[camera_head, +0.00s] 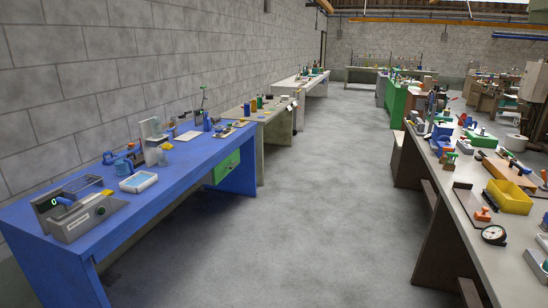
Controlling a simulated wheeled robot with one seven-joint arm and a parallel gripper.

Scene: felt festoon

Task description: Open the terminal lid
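I cannot make out for certain which object is the terminal or its lid. A grey box-shaped device (92,222) stands at the near end of the blue workbench (190,165) on the left. It has a dark round knob on its front side, a blue cylinder with a green ring, and a thin frame above its top. Whether this frame is a lid is too small to tell. My gripper is not in view.
A white-rimmed tray (138,182) and blue tools lie farther along the blue bench. A long bench on the right carries a yellow bin (509,197), a round dial gauge (493,234) and many small tools. The grey floor (305,190) between the benches is clear.

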